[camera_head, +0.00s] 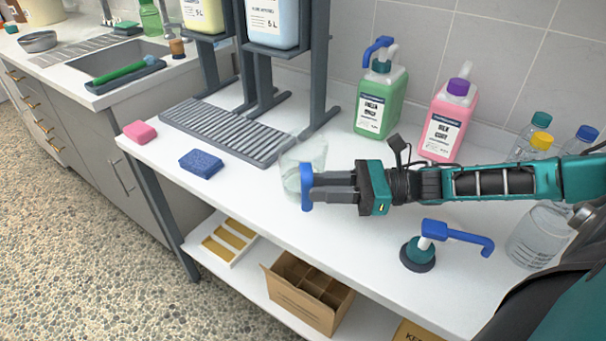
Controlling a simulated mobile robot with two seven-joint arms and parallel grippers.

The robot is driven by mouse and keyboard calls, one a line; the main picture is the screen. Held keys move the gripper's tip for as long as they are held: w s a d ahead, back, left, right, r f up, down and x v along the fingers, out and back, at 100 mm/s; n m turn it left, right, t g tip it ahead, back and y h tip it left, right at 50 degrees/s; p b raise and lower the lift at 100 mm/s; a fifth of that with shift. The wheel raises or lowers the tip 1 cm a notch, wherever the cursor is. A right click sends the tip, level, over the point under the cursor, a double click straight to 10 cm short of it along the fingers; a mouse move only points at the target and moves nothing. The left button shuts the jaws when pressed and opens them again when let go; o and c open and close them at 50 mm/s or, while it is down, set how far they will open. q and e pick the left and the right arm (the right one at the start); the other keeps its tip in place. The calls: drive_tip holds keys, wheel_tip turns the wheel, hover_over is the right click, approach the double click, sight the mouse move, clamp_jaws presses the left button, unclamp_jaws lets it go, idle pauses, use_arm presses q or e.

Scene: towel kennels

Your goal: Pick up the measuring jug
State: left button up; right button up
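The measuring jug (291,165) is a clear, see-through vessel standing on the white worktop, in front of the grey slatted rack. An upright blue piece (306,175), which looks like its handle, is on its right side. My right gripper (313,188) comes in from the right, with its dark fingers level and their tips at the blue piece. The fingers lie close together, but I cannot tell whether they are closed on it. My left gripper is not in view.
A slatted rack (222,130) with large dispensers is behind. Green (381,103) and pink (449,122) bottles stand at the wall. A blue-spouted pump (420,252) and a clear graduated container (535,238) are at right. A blue sponge (201,164) lies left of the jug.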

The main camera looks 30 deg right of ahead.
sight(303, 174)
drive_tip(key=shift+x, duration=2.55)
drive_tip(key=shift+c, duration=0.2)
clamp_jaws()
drive_tip(key=shift+r, duration=0.1)
